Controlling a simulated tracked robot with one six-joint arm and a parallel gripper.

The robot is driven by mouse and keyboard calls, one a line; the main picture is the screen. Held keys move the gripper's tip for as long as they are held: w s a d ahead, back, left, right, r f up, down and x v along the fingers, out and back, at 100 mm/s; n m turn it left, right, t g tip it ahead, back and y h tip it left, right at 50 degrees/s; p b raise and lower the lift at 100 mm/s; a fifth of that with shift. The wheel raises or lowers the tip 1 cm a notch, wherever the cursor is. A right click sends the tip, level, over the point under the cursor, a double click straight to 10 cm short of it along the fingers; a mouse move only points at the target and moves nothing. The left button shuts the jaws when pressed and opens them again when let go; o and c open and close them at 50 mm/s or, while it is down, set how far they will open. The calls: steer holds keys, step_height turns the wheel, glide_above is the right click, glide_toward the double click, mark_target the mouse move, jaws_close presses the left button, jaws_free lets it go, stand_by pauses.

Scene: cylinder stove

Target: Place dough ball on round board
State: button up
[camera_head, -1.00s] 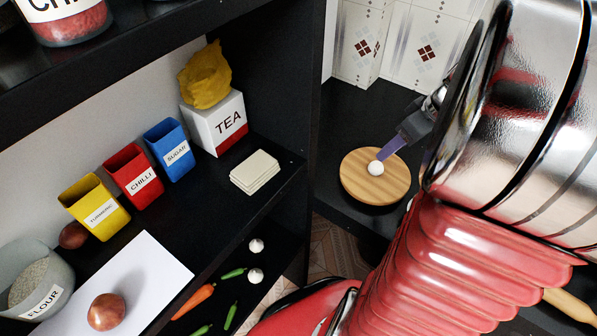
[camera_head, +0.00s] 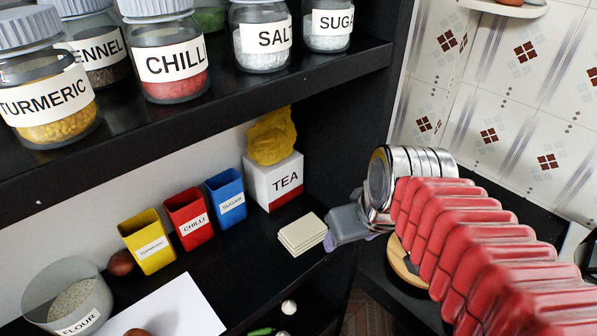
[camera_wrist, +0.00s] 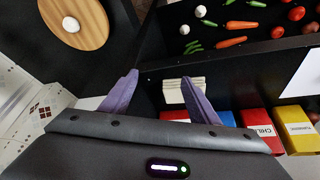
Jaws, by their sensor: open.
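The white dough ball (camera_wrist: 71,24) lies on the round wooden board (camera_wrist: 92,32) in the wrist view. In the head view most of the board (camera_head: 398,262) is hidden behind my red arm, and the ball cannot be seen there. My gripper (camera_wrist: 160,90) has two purple fingers spread apart with nothing between them. In the head view my gripper (camera_head: 330,240) is beside the stack of pale slabs (camera_head: 302,233), away from the board.
A white TEA box (camera_head: 273,183) with a yellow lump on top stands behind the slabs. Blue, red and yellow tins (camera_head: 226,195) line the shelf. Labelled jars stand on the upper shelf (camera_head: 220,95). Vegetables (camera_wrist: 235,30) lie on a lower shelf.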

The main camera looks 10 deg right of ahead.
steer(key=shift+m+t, duration=0.3)
steer(key=shift+t, duration=0.1)
steer(key=s+a, duration=0.1)
steer(key=a, duration=0.1)
steer(key=s+a, duration=0.1)
steer(key=a, duration=0.1)
steer(key=shift+s+r, duration=0.3)
